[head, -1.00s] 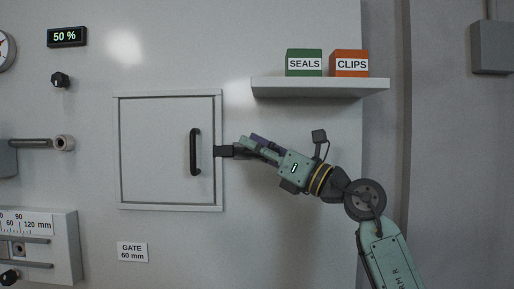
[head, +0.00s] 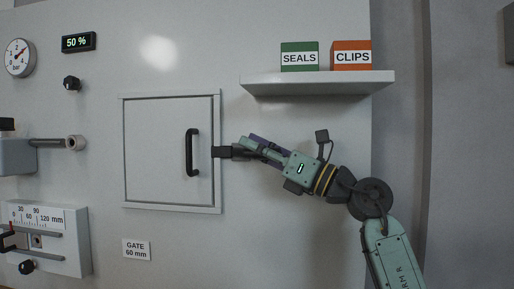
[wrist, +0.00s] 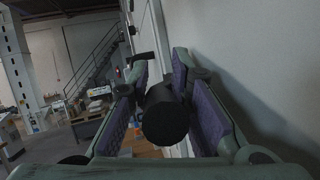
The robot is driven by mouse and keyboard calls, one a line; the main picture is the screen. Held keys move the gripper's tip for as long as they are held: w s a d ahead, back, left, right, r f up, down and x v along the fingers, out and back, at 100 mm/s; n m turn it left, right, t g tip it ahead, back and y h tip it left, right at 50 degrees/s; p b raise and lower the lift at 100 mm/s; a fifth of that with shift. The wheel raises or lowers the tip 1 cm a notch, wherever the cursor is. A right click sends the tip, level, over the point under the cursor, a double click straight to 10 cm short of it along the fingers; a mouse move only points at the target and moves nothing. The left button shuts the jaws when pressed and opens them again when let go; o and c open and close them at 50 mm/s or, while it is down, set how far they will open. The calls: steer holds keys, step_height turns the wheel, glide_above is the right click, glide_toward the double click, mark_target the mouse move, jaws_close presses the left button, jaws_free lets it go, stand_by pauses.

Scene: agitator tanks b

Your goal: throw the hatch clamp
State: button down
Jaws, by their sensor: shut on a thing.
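The square hatch door (head: 155,150) is flush in its frame on the grey wall, with a black bar handle (head: 192,152). The dark hatch clamp (head: 219,152) sits at the door's right edge, its lever pointing right toward my gripper (head: 248,147). My gripper reaches in from the right and is shut on the clamp's lever. In the wrist view, the lever's round black end (wrist: 166,114) lies between the purple pads of my gripper (wrist: 170,100). The fingers hide part of the lever.
A shelf (head: 318,84) above my gripper carries a green SEALS box (head: 300,57) and an orange CLIPS box (head: 351,56). At left are a pressure gauge (head: 19,58), a knob (head: 71,83), a protruding rod (head: 55,143) and a scale unit (head: 75,250). The wall below my gripper is clear.

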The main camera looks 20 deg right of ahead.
steer(key=shift+a+f, duration=0.15)
steer(key=shift+a, duration=0.35)
steer(key=c, duration=1.6)
jaws_free()
steer(key=shift+s, duration=0.1)
steer(key=shift+o, duration=0.2)
steer(key=shift+d, duration=0.2)
